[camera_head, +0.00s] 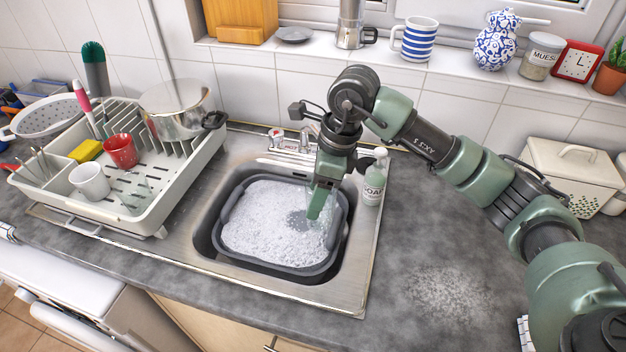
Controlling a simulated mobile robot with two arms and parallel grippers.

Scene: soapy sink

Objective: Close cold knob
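The faucet (292,144) stands at the back of the steel sink, partly covered by my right arm. A knob with a red mark (276,134) and the word HOT show on its left side. The cold knob is not visible; my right wrist hides the right side of the faucet. My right gripper (319,203) points down over the right part of the basin, in front of the faucet. Its fingers are seen nearly edge-on, so I cannot tell whether they are open or shut. My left gripper is not in view.
A grey tub (228,205) full of foam sits in the sink, with a darker patch in the foam beside my gripper. A soap bottle (374,184) stands close to the right of my gripper. A dish rack (150,212) stands left.

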